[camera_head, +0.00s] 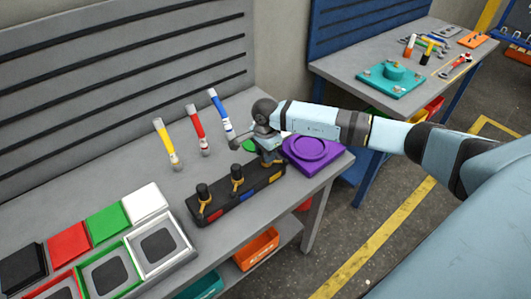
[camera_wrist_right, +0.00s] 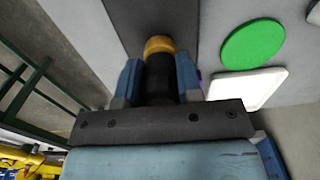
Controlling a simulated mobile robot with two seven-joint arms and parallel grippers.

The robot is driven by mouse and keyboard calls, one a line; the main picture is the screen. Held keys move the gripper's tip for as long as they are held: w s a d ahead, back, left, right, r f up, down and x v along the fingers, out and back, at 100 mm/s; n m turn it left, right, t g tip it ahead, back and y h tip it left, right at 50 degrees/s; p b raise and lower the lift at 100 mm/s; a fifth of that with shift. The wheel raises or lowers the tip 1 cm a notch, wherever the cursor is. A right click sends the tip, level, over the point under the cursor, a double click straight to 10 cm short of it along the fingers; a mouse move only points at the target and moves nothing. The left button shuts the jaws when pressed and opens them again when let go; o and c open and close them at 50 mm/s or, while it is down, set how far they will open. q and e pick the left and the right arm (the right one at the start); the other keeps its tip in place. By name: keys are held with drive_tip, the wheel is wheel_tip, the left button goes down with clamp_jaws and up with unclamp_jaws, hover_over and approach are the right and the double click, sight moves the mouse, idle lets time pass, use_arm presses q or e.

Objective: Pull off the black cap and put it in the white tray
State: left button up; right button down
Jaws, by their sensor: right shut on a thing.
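My right gripper (camera_head: 269,157) is at the right end of the black block (camera_head: 238,194). In the right wrist view its two fingers (camera_wrist_right: 159,82) are shut on a black cap (camera_wrist_right: 160,78), one on each side. A gold-coloured part (camera_wrist_right: 158,44) shows at the far end of the cap, against the dark block. I cannot tell whether the cap is still seated. Two other black-topped posts (camera_head: 203,191) (camera_head: 237,172) stand upright on the block. The white tray (camera_head: 170,264), with a dark inset, is at the front left of the block. My left gripper is not in view.
Red, green and white square pieces (camera_head: 108,222) lie behind the trays. A purple part (camera_head: 311,152) is right of my gripper. A green disc (camera_wrist_right: 253,44) and white plate (camera_wrist_right: 247,88) lie close by.

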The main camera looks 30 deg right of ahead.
drive_tip(key=shift+r+p, duration=1)
drive_tip(key=shift+r, duration=1.35)
